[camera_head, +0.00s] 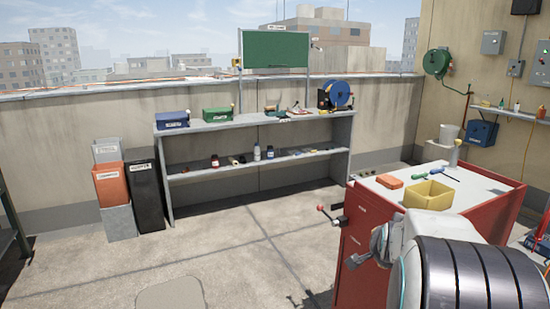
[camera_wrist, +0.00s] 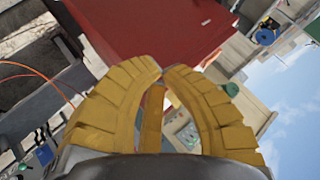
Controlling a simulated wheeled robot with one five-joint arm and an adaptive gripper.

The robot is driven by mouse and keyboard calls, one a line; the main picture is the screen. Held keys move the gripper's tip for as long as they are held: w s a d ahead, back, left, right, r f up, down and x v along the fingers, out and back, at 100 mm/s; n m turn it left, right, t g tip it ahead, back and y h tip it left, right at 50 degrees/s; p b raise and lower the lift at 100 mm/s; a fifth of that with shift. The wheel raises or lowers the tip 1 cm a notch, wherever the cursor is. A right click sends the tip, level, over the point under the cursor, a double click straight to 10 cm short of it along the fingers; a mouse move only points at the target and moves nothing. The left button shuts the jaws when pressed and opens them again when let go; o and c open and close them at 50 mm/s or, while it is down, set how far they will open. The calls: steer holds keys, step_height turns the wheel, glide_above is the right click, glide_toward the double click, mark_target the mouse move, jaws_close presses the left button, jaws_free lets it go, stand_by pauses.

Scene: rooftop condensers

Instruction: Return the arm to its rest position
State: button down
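My gripper (camera_wrist: 162,72) shows in the wrist view with yellow, ribbed fingers. The two outer fingers curve inward and their tips come together; a third yellow finger shows between them. No object shows in its grasp. In the head view, part of my arm (camera_head: 455,275), white with dark bands, stands at the lower right in front of the red cabinet (camera_head: 370,245). The gripper's fingers do not show there. The wrist view is tilted, with the red cabinet (camera_wrist: 150,25) beyond the fingertips.
The cabinet top holds a yellow bin (camera_head: 428,196), an orange box (camera_head: 390,181) and screwdrivers. A grey shelf unit (camera_head: 190,174) stands along the back wall. Bins, including a black one (camera_head: 145,190), stand left of it. The floor (camera_head: 230,255) in the middle is clear.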

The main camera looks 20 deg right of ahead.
steer(key=a+r+n+y+p, duration=0.35)
steer(key=a+r+n, duration=0.2)
steer(key=a, duration=0.65)
steer(key=s+a+r+n+g+y+p, duration=0.1)
steer(key=s+a+r+n+g+p, duration=0.1)
steer(key=s+a+n+p, duration=0.3)
steer(key=s+a+r+n+g+y+p, duration=0.2)
steer(key=s+a+r+n+p, duration=0.2)
steer(key=s+a, duration=0.7)
steer(key=a+n+p, duration=0.2)
steer(key=a, duration=0.1)
steer(key=shift+s+r+p, duration=0.2)
steer(key=shift+s+p, duration=0.1)
steer(key=shift+y, duration=0.25)
